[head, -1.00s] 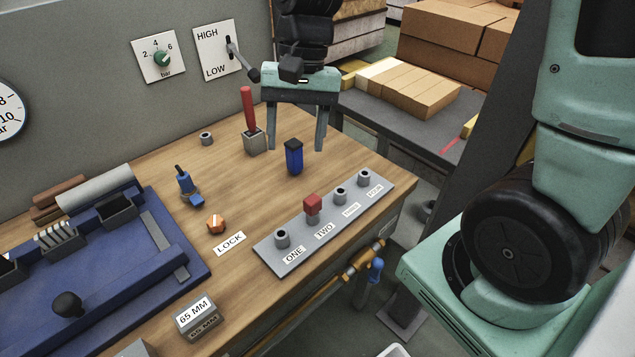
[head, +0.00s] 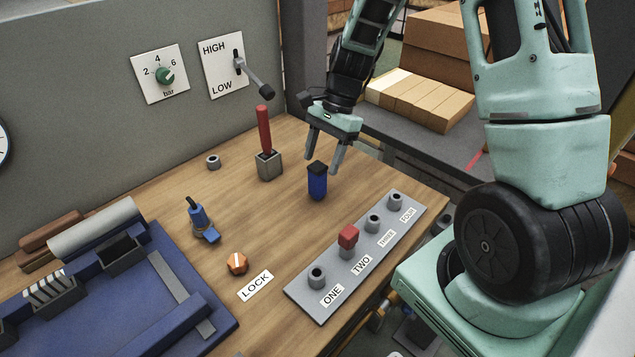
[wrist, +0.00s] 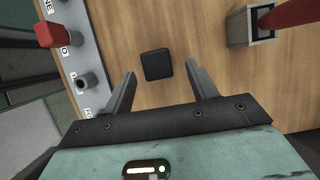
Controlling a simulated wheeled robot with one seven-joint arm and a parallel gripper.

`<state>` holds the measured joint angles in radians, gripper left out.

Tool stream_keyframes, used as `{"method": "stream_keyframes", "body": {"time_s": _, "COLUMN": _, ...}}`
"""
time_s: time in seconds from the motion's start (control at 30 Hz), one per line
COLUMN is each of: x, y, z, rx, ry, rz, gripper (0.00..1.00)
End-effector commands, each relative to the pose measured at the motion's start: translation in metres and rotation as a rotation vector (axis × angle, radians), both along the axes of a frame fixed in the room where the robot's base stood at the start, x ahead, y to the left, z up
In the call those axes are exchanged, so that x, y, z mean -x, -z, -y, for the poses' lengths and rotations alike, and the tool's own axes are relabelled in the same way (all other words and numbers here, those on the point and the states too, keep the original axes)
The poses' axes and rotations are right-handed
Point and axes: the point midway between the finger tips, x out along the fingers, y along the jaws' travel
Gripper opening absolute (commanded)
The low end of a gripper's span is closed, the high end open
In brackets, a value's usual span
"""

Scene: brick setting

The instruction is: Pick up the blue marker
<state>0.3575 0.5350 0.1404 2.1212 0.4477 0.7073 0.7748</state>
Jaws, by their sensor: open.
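The blue marker (head: 317,184) stands upright on the wooden bench, with a black cap on top. In the wrist view only its black top (wrist: 157,65) shows, just beyond the fingertips and roughly between their lines. My gripper (head: 323,156) is open and empty, pointing down just above and behind the marker. In the wrist view my gripper (wrist: 162,75) has its two fingers spread apart, and neither is seen touching the marker.
A red stick in a grey holder (head: 268,165) stands left of the marker. A grey strip with numbered posts (head: 325,285) and a red cap (head: 348,236) lies to the front right. Bare bench surrounds the marker.

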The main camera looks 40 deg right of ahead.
Motion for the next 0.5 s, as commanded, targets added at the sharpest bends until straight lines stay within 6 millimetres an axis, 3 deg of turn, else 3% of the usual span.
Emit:
{"method": "stream_keyframes", "body": {"time_s": 0.27, "x": 0.003, "y": 0.019, "z": -0.009, "rx": -0.002, "ry": -0.001, "rz": -0.002, "gripper": 0.58}}
{"method": "stream_keyframes", "body": {"time_s": 0.5, "x": 0.007, "y": 0.051, "z": -0.022, "rx": -0.002, "ry": -0.001, "rz": -0.003, "gripper": 0.58}}
